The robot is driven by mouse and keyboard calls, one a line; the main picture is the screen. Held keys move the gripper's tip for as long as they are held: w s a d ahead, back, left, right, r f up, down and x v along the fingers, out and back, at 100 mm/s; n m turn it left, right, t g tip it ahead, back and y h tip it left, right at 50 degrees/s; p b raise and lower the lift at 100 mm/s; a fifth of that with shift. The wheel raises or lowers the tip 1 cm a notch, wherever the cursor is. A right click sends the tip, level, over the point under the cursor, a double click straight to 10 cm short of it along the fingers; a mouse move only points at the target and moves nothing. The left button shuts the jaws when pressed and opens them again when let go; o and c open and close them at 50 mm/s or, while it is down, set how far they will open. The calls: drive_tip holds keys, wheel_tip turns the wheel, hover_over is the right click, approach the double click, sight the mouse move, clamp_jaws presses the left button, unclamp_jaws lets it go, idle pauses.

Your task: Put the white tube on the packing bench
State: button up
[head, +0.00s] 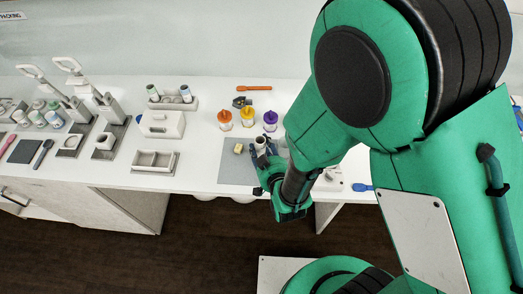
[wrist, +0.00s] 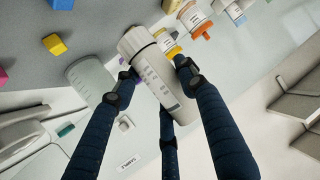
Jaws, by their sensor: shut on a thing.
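The white tube (wrist: 150,72) has a ribbed cap and printed marks on its side. It is held tilted between the dark blue fingers of my gripper (wrist: 156,74), which is shut on it. In the head view the tube's pale end (head: 261,142) shows at my gripper (head: 264,160), over or beside a grey mat on the white counter (head: 205,150); its height above the mat is unclear. A "PACKING" sign (head: 10,16) is on the wall at the far left, above that end of the counter.
Bottles with orange (head: 225,120), yellow (head: 247,117) and purple (head: 270,120) colours stand behind the mat (head: 234,172). A yellow block (head: 238,148) lies on it. Left are a two-part tray (head: 154,160), a white box (head: 162,124), a tube rack (head: 172,102) and lever stands (head: 72,110).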

sight(262, 151)
drive_tip(key=shift+w+a, duration=0.2)
drive_tip(key=shift+w, duration=0.25)
drive_tip(key=shift+f, duration=0.1)
drive_tip(key=shift+f+b, duration=0.35)
drive_tip(key=shift+f, duration=1.35)
drive_tip(key=shift+f, duration=0.15)
drive_tip(key=o, duration=0.9)
drive_tip(key=shift+r, duration=0.25)
drive_tip(key=shift+p+v, duration=0.6)
drive_tip(key=shift+v, duration=5.4)
drive_tip(key=shift+w, duration=0.1)
